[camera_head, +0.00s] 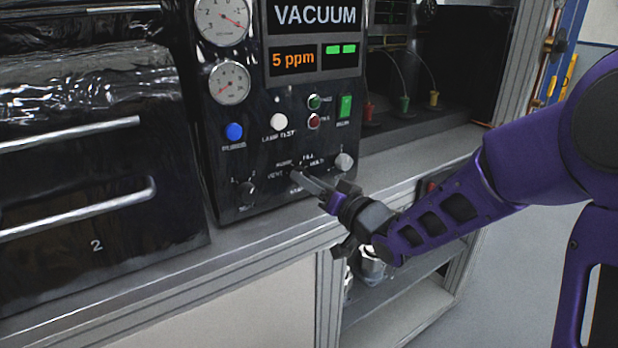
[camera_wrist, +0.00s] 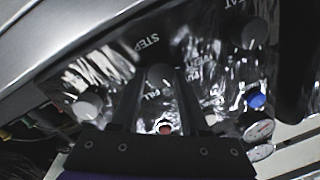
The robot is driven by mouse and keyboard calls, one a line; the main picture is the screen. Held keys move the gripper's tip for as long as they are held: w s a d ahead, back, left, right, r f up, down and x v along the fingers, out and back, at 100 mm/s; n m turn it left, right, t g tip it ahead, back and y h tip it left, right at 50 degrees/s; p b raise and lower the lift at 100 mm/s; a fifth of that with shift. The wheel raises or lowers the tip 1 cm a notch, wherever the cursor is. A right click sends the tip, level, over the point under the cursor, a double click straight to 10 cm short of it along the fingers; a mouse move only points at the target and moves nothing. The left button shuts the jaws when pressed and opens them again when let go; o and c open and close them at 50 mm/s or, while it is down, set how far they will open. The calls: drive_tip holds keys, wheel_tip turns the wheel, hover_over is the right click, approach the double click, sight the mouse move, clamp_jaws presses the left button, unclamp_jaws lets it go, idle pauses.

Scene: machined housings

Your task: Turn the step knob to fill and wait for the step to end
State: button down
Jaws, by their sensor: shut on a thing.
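The step knob (camera_head: 295,172) is a small dark knob low on the black control panel (camera_head: 262,160), ringed by white labels including VENT, FILL and HOLD. My gripper (camera_head: 310,181) reaches it from the right and is shut on it. In the wrist view the dark knob (camera_wrist: 160,74) sits between the two fingers of my gripper (camera_wrist: 158,84), with STEP and FILL lettering near it. The fingers hide part of the knob, and I cannot tell where it points. The display (camera_head: 315,35) reads VACUUM and 5 ppm, with two green bars (camera_head: 340,49).
A grey knob (camera_head: 344,162) stands close right of my gripper and a dark knob (camera_head: 247,193) to the left. Above are a blue button (camera_head: 234,131), a white button (camera_head: 278,121) and a green switch (camera_head: 345,106). Drawers with bar handles (camera_head: 95,208) are at left.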

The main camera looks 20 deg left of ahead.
drive_tip(key=m+p, duration=0.2)
drive_tip(key=m, duration=0.1)
drive_tip(key=shift+f+m+t+p, duration=0.1)
drive_tip(key=shift+m+t+p, duration=0.2)
drive_tip(key=shift+m+p, duration=1.4)
drive_tip(key=shift+m+b, duration=0.45)
drive_tip(key=shift+m, duration=0.25)
drive_tip(key=shift+c, duration=2)
unclamp_jaws()
drive_tip(key=v, duration=1.2)
